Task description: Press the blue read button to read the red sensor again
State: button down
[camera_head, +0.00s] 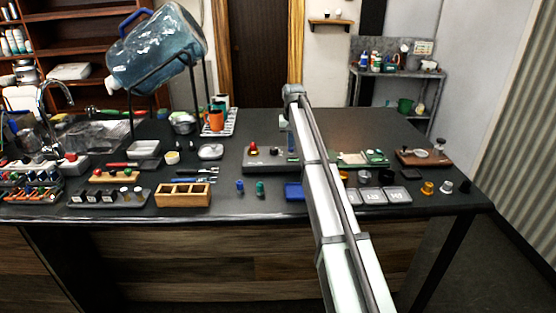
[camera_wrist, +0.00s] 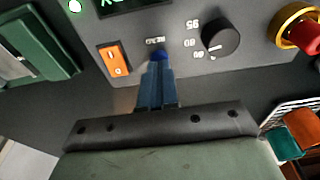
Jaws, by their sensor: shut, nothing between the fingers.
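In the wrist view, the blue read button (camera_wrist: 159,54) sits on a grey control panel (camera_wrist: 185,62), just below a small "READ" label. My gripper (camera_wrist: 157,63) is shut and empty, its blue fingers pointing at the button. The fingertips overlap the button's lower part in this view; I cannot tell whether they touch it. In the head view, the panel (camera_head: 262,160) stands mid-counter, partly hidden behind my arm. A dark display (camera_wrist: 135,5) with green characters is cut off at the top, so its reading is unclear. I cannot pick out the red sensor with certainty.
An orange rocker switch (camera_wrist: 114,58) lies left of the button, and a black dial (camera_wrist: 220,37) lies right. A red knob with a yellow ring (camera_wrist: 300,27) is farther right. Trays and small parts crowd the counter (camera_head: 235,205).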

jog(key=shift+f, duration=0.45)
jog(key=shift+r, duration=0.15)
dwell(0.4)
jog(key=shift+r, duration=2.1)
notch_tip(320, 180, up, 6)
dwell(0.5)
